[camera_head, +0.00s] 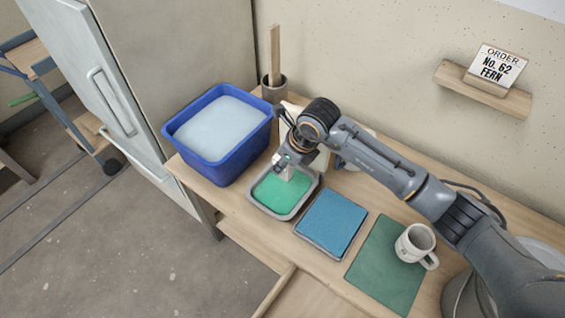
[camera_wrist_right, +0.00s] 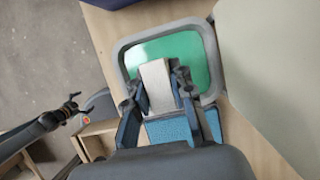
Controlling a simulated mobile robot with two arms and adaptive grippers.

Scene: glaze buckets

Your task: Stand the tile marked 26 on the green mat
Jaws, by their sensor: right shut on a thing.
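My right gripper (camera_head: 290,163) is shut on a pale tile (camera_wrist_right: 157,86), over a grey-rimmed tray of green (camera_head: 280,192). The tray also shows in the right wrist view (camera_wrist_right: 127,64). I cannot tell whether the tile's lower end touches the green, and no number on it is readable. The green mat (camera_head: 378,277) lies at the right of the table, with a white mug (camera_head: 413,243) on its right part. A dark arm with my left gripper (camera_wrist_right: 72,103) shows at the left of the right wrist view; its jaws are too small to judge.
A blue tub (camera_head: 222,165) with pale contents stands at the back left. A blue tray (camera_head: 331,222) lies between the green tray and the mat. A pot with a wooden stick (camera_head: 275,55) stands behind. A wall card (camera_head: 494,66) reads "ORDER No. 62 FERN".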

